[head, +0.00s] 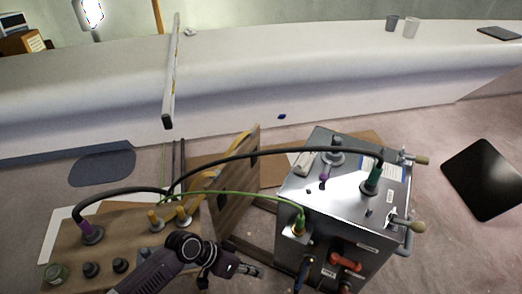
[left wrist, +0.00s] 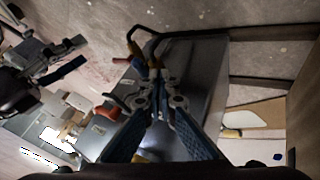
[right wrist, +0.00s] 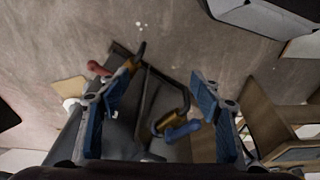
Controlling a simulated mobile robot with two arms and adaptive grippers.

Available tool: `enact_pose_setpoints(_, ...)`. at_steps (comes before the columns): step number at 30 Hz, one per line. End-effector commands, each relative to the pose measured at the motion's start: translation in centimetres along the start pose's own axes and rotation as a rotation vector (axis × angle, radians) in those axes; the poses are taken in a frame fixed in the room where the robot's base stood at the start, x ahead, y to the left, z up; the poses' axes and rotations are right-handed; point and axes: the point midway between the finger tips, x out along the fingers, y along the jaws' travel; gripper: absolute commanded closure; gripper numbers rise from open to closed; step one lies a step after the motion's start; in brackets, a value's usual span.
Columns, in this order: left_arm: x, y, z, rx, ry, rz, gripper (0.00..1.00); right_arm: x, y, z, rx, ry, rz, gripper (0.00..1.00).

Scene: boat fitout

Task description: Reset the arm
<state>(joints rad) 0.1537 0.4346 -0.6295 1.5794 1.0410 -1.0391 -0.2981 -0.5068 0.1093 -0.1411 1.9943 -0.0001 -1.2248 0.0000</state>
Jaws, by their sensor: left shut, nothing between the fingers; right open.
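My left gripper (head: 252,271) reaches in from the bottom of the head view, between the wooden board and the metal box. Its fingers are shut and empty; they meet in the left wrist view (left wrist: 160,95). Beyond them there is the grey metal box (head: 330,195), with connectors and cables on it. My right gripper (right wrist: 160,92) shows only in the right wrist view. Its blue-padded fingers are wide apart. An orange-and-blue handled part (right wrist: 172,126) shows between them, apparently beyond and not gripped.
A wooden board (head: 110,238) with plugs lies left. A black cable (head: 230,157) and a green cable (head: 240,195) arch from it to the box. An upright wooden panel (head: 236,190) stands between. A black panel (head: 484,178) lies on the right floor.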

Motion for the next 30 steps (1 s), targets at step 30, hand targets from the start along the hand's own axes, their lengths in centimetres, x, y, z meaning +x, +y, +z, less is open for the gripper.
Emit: enact_pose_setpoints(30,-8.5,-4.6,19.6,-0.394,-0.156,-0.674,1.00,0.1,0.0,0.2,-0.001,-0.008,0.000,0.41)
